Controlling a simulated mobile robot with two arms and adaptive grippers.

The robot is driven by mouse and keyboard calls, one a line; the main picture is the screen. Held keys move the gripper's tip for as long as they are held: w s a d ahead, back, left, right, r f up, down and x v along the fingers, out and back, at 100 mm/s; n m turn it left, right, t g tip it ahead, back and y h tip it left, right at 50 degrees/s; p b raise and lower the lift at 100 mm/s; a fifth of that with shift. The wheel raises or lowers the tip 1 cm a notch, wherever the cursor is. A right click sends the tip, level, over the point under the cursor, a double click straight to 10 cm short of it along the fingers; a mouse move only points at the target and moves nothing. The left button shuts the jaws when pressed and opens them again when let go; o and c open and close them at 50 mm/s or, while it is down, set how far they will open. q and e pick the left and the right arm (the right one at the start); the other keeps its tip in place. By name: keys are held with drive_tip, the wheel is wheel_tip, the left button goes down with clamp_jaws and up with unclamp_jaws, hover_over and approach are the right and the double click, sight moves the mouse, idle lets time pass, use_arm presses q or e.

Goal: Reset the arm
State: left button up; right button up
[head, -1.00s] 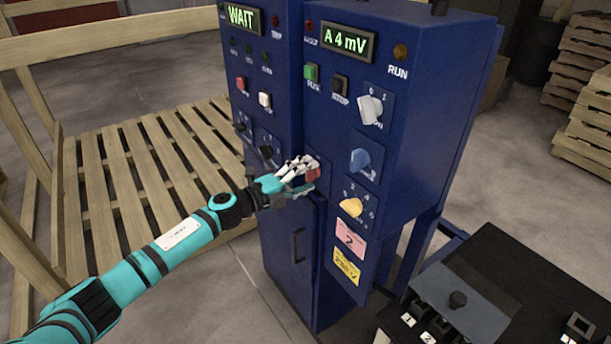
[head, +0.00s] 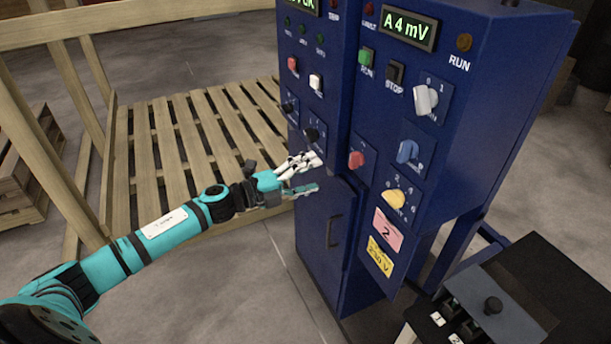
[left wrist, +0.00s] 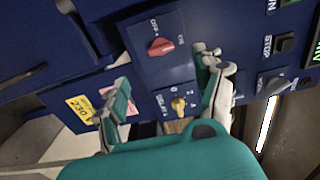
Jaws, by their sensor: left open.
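My left arm reaches in from the left in the head view. Its gripper (head: 308,175) is open and empty in front of the blue control cabinet (head: 330,270), left of the red knob (head: 356,159) and apart from it. In the left wrist view the open fingers of the left gripper (left wrist: 168,100) frame the cabinet panel, with the red knob (left wrist: 160,47) beyond them and the yellow knob (left wrist: 178,104) between them. My right gripper is not in view.
The cabinet also carries a grey switch (head: 426,99), a blue knob (head: 408,151) and a display reading "A 4 mV" (head: 409,31). A wooden pallet structure (head: 150,150) stands behind my arm. A black control box (head: 520,285) is at the lower right.

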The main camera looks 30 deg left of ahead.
use_arm(q)
drive_tip(key=shift+s+a, duration=0.3)
drive_tip(key=shift+s, duration=0.1)
